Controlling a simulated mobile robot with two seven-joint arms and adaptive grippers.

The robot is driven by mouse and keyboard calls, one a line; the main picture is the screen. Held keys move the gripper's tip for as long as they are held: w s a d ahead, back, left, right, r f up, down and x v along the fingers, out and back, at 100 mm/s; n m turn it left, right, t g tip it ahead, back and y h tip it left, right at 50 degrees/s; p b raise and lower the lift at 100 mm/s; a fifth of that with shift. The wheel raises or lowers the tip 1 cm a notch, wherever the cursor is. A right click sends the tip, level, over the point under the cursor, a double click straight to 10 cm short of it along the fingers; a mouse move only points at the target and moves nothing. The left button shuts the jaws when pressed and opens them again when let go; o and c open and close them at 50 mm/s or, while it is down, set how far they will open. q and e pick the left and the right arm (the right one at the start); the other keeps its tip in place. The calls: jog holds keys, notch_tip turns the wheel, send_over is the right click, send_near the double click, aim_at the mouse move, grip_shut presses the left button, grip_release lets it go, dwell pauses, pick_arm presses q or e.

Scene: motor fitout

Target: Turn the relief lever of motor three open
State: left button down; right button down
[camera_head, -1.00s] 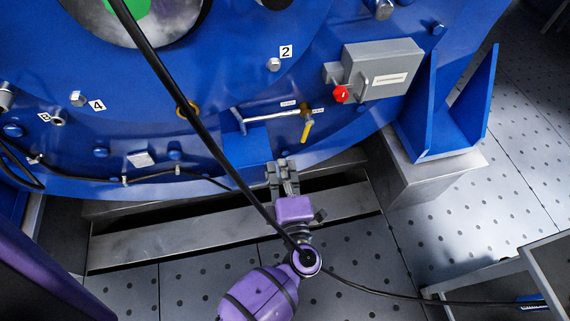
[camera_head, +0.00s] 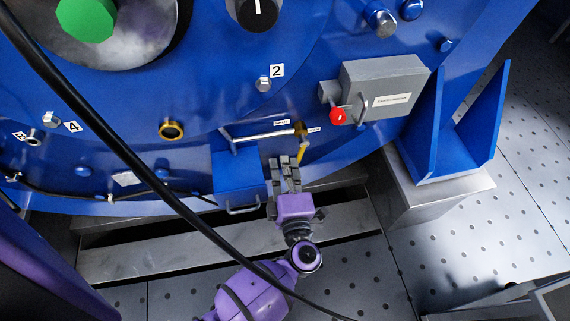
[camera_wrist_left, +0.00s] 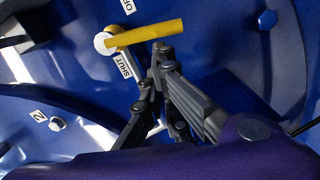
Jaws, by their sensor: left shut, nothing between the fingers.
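The relief lever (camera_head: 302,151) is a yellow handle hanging down from a brass valve on the blue motor housing. In the left wrist view the lever (camera_wrist_left: 152,33) points right from its round pivot, with a SHUT label (camera_wrist_left: 124,65) below and a partly cropped second label (camera_wrist_left: 129,6) above. My left gripper (camera_head: 288,162) is shut and empty, beside the lever in the head view. In the wrist view its fingertips (camera_wrist_left: 162,50) lie just under the handle; I cannot tell whether they touch. My right gripper is not in view.
A grey box (camera_head: 385,86) with a red knob (camera_head: 338,116) sits right of the valve. A blue box (camera_head: 238,178) with a wire handle is left of my gripper. A black cable (camera_head: 130,145) crosses in front. A blue bracket (camera_head: 424,140) stands further right.

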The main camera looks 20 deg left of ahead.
pick_arm(q)
jog(key=shift+w+d+f+n+b, duration=0.25)
jog(key=shift+w+d+n+b, duration=0.1)
jog(key=shift+n+b, duration=0.2)
jog(key=shift+w+d+f+n+b, duration=0.25)
jog(key=shift+d+n+b, duration=0.1)
jog(key=shift+n+b, duration=0.2)
jog(key=shift+r, duration=0.1)
